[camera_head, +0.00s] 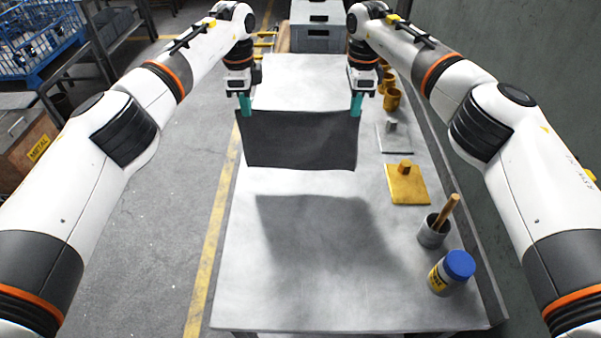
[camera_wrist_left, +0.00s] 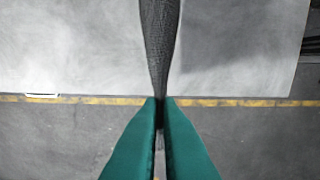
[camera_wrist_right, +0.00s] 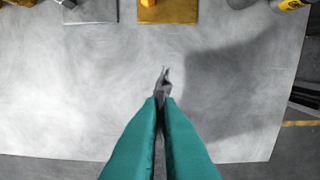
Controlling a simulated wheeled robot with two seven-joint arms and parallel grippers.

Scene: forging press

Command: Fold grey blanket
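The dark grey blanket (camera_head: 300,140) hangs in the air above the table (camera_head: 320,302), spread between my two grippers, its lower edge free. My left gripper (camera_head: 245,106) is shut on its upper left corner. In the left wrist view, the teal fingers (camera_wrist_left: 160,105) pinch the blanket (camera_wrist_left: 160,40), seen edge-on. My right gripper (camera_head: 356,106) is shut on the upper right corner. In the right wrist view, the fingers (camera_wrist_right: 163,105) close on a small bit of blanket (camera_wrist_right: 163,80). The blanket's shadow lies on the tabletop.
Along the table's right side stand a grey plate (camera_head: 395,140), a yellow plate with a knob (camera_head: 407,188), a grey cup with a wooden handle (camera_head: 433,232), a blue-lidded jar (camera_head: 451,272) and orange mugs (camera_head: 392,98). The table's middle and front left are clear. A wall runs along the right.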

